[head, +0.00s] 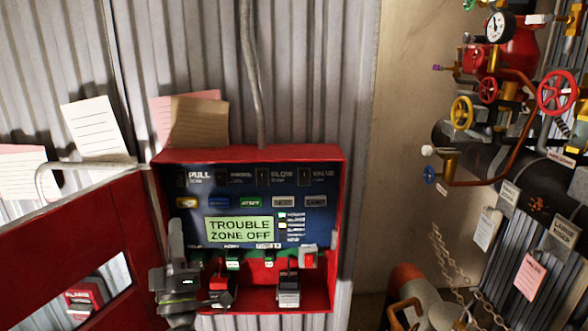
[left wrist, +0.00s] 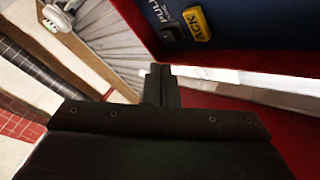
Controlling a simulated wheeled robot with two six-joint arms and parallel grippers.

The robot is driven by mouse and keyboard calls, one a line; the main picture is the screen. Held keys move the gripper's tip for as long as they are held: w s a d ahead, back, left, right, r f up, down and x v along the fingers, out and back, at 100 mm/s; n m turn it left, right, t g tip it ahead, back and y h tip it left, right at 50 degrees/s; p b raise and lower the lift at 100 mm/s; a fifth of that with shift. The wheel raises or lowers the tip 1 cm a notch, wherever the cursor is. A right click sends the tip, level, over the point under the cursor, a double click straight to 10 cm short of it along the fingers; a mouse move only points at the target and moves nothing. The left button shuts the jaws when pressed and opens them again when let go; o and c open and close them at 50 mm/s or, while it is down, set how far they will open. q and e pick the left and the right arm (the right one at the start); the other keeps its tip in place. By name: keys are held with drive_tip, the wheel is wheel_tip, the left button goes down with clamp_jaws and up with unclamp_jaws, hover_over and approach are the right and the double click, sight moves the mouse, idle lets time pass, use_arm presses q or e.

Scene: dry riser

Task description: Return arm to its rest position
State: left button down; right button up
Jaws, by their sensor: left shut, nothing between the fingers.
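My left gripper (head: 177,235) is in front of the lower left part of the red alarm panel (head: 338,200), pointing up. Its fingers are shut with nothing between them. In the left wrist view the closed fingers (left wrist: 161,85) point toward the panel's red frame and white edge. The panel's display (head: 240,229) reads "TROUBLE ZONE OFF". Several switches sit in its lower part, including a red one (head: 309,258); my gripper hides part of the row's left end. My right gripper is not in view.
The red panel door (head: 100,225) stands open to the left, with a small window. Paper notes (head: 198,122) hang on the corrugated wall above. Pipes with a red valve wheel (head: 556,92), a yellow wheel (head: 461,113) and a gauge (head: 500,27) fill the right side.

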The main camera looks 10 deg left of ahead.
use_arm(q)
drive_tip(key=s+d+f+m+g+h, duration=0.2)
drive_tip(key=d+f+m+g+h, duration=0.1)
drive_tip(key=f+m+h, duration=0.3)
drive_tip(key=s+d+f+m+g+h, duration=0.35)
drive_tip(key=f+m, duration=0.25)
drive_tip(key=f, duration=0.2)
drive_tip(key=s+d+f+m+g+h, duration=0.2)
drive_tip(key=d+f+m+g+h, duration=0.1)
drive_tip(key=f+m+h, duration=0.35)
drive_tip(key=s+a+f+n+g+y, duration=0.1)
drive_tip(key=s+a+f+g+y, duration=0.35)
drive_tip(key=s, duration=0.55)
drive_tip(key=s+a+f+n+g+y, duration=0.1)
drive_tip(key=s+a+f+g+y, duration=0.15)
drive_tip(key=s+f+g, duration=0.5)
drive_tip(key=s+a+f+h+b, duration=0.1)
drive_tip(key=s+f, duration=0.1)
drive_tip(key=f, duration=1.3)
drive_tip(key=s+a+f+b, duration=0.1)
drive_tip(key=s+a+f, duration=0.1)
drive_tip(key=f, duration=1.2)
drive_tip(key=s+d+f+g+b, duration=0.1)
drive_tip(key=s+d+f+b, duration=0.1)
drive_tip(key=s+f, duration=1.2)
wheel_tip(320, 180, down, 3)
drive_tip(key=shift+s+r+g, duration=0.15)
drive_tip(key=shift+r+g, duration=0.05)
drive_tip(key=shift+g, duration=0.15)
